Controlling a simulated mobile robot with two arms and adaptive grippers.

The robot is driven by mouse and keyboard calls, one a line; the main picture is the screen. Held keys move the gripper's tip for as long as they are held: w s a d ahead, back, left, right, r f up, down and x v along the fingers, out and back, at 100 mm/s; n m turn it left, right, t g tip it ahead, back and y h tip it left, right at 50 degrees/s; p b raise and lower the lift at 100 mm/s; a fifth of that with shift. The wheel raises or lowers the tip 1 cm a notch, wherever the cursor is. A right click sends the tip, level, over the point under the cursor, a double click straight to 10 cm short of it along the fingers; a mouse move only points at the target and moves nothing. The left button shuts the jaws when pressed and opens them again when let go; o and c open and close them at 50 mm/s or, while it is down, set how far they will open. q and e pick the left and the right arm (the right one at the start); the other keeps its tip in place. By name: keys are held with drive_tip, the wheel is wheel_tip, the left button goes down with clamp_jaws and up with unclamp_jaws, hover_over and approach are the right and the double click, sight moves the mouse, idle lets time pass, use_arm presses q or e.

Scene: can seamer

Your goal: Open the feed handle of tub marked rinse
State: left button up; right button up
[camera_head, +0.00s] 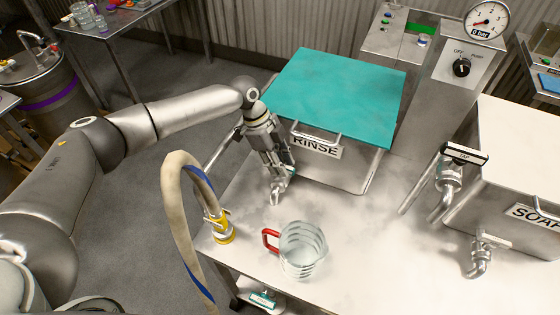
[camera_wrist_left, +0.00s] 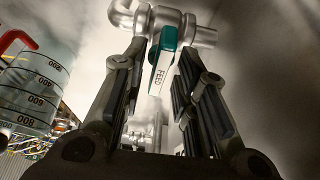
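The rinse tub (camera_head: 368,165) stands on the metal table with a teal lid and a RINSE label (camera_head: 316,146). Its feed handle (camera_wrist_left: 162,66), teal and white and marked FEED, sits on a metal valve (camera_wrist_left: 165,18) in the left wrist view. My left gripper (camera_head: 277,170) is at the tub's left front, above the spout (camera_head: 277,193). In the left wrist view its fingers (camera_wrist_left: 158,75) are apart, one on each side of the handle, with gaps visible. The handle is mostly hidden in the head view. My right gripper is not in view.
A clear measuring jug (camera_head: 302,250) with a red handle stands in front of the tub. A hose (camera_head: 178,215) with a yellow fitting (camera_head: 222,230) is at the table's left edge. The soap tub (camera_head: 515,160) is at right, with a tap handle (camera_head: 465,154).

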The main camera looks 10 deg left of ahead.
use_arm(q)
clamp_jaws()
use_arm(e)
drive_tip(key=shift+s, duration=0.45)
use_arm(q)
drive_tip(key=shift+s+r+n+p, duration=0.1)
drive_tip(key=shift+r+n+p, duration=0.05)
drive_tip(key=shift+n+p, duration=0.45)
drive_tip(key=n+t+p, duration=0.2)
drive_tip(key=n+p, duration=0.3)
drive_tip(key=p, duration=0.1)
drive_tip(key=shift+s+r, duration=0.1)
drive_tip(key=shift+n+t+y+p, duration=0.4)
drive_tip(key=shift+n+t+p, duration=0.3)
drive_tip(key=shift+n+p, duration=0.65)
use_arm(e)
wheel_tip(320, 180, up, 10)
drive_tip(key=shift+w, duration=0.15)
use_arm(q)
drive_tip(key=shift+o, duration=1.2)
unclamp_jaws()
drive_tip(key=shift+f, duration=0.2)
